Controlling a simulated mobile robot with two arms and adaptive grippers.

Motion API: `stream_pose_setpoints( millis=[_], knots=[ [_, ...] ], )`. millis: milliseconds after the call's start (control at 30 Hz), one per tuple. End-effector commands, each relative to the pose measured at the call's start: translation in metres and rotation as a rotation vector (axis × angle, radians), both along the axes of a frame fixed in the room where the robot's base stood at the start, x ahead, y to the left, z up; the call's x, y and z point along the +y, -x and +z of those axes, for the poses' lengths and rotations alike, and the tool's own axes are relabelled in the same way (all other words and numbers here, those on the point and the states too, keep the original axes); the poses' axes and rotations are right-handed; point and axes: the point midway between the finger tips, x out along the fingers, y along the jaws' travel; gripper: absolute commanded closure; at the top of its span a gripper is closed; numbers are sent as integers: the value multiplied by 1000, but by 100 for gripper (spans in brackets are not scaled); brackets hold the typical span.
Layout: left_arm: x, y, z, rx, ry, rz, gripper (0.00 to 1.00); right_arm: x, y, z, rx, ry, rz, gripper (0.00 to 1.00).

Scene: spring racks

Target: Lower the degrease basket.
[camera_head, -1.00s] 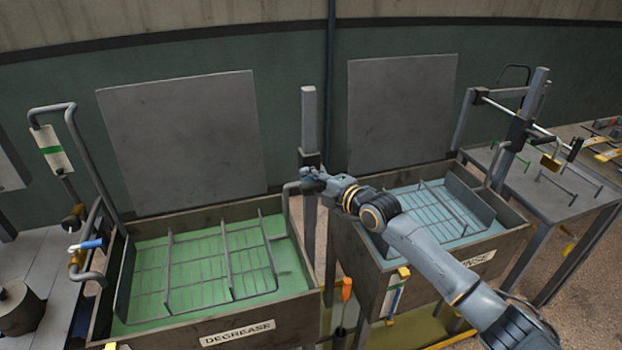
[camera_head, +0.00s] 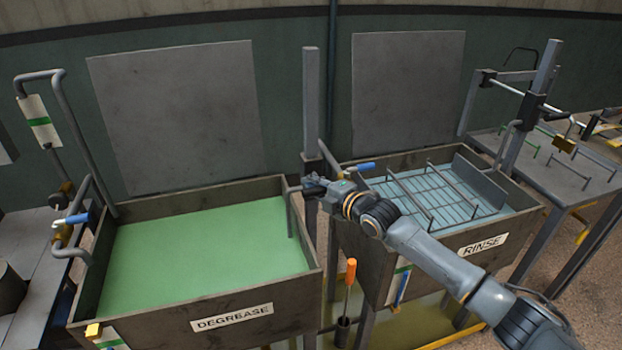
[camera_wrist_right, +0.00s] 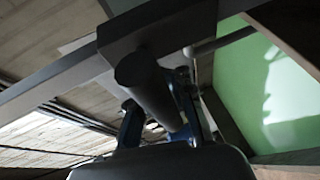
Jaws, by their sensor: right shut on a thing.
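The degrease tank (camera_head: 232,318) is an open grey box with a DEGREASE label, filled with green liquid (camera_head: 200,242). No basket shows above the liquid. A bent grey arm (camera_head: 291,212) reaches over the tank's right wall and down inside. It comes from a carriage on a grey upright post (camera_head: 311,95). My right gripper (camera_head: 312,187) is at the carriage by the tank's right wall. In the right wrist view, my right gripper (camera_wrist_right: 160,122) is shut on a thick grey cylindrical handle (camera_wrist_right: 145,82) under the carriage block (camera_wrist_right: 155,25). My left gripper is not in view.
The rinse tank (camera_head: 483,244) stands to the right with a wire basket (camera_head: 440,192) in pale blue liquid. My right arm crosses in front of it. A blue-handled valve (camera_head: 72,220) and pipes stand at the left. An orange-handled tool (camera_head: 351,272) stands between the tanks.

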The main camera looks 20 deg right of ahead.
Motion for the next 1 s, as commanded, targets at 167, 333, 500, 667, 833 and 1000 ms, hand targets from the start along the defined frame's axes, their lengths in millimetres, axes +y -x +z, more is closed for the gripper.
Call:
stream_pose_setpoints(
  millis=[167, 333, 500, 667, 833, 1000],
  knots=[
    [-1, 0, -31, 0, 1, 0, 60, -5, 1, -48, 21, 9, -8, 100],
    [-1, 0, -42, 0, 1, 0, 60, -5, 1, -63, 19, 8, -8, 100],
    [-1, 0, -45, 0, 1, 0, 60, -5, 1, -68, 19, 8, -9, 100],
    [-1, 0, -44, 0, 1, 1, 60, -5, 1, -68, 19, 8, -9, 100],
    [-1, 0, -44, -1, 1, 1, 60, -5, 1, -67, 19, 8, -9, 85],
    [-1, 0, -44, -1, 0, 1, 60, -6, 0, -65, 14, 7, -9, 61]
  ],
)
